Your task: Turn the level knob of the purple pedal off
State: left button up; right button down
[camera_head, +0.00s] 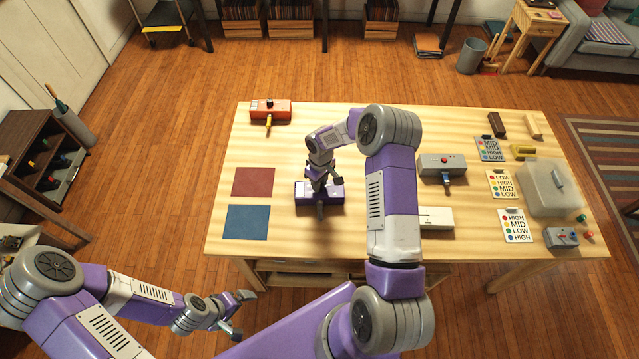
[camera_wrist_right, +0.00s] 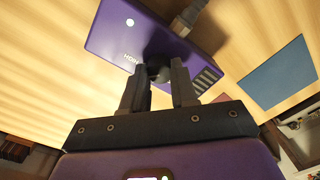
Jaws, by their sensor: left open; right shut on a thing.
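The purple pedal (camera_head: 333,193) lies on the wooden table, right of the blue mat. It also shows in the right wrist view (camera_wrist_right: 112,35), with a white round spot and some lettering on its top. My right gripper (camera_head: 321,183) is over the pedal. In the right wrist view my right gripper (camera_wrist_right: 160,82) has its two fingers shut on the dark round knob (camera_wrist_right: 158,68) of the pedal. The fingers hide part of the knob. My left gripper (camera_head: 238,312) is open and empty, off the front left of the table, away from the pedal.
A red pedal (camera_head: 270,108) stands at the back left, and a grey pedal (camera_head: 442,164) and a white box (camera_head: 436,217) to the right. A red mat (camera_head: 253,182) and a blue mat (camera_head: 247,222) lie left. Label cards (camera_head: 501,185) and a clear case (camera_head: 549,190) are at the right.

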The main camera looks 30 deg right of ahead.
jog(key=n+b, duration=0.1)
jog(key=n, duration=0.3)
jog(key=shift+n, duration=0.3)
jog(key=n+b, duration=0.1)
jog(key=n, duration=0.9)
jog(key=shift+a+n, duration=0.1)
jog(key=shift+n, duration=0.3)
jog(key=shift+n+h, duration=0.3)
jog(key=shift+n, duration=2.3)
jog(key=c, duration=0.9)
grip_release()
jog(key=shift+o, duration=0.2)
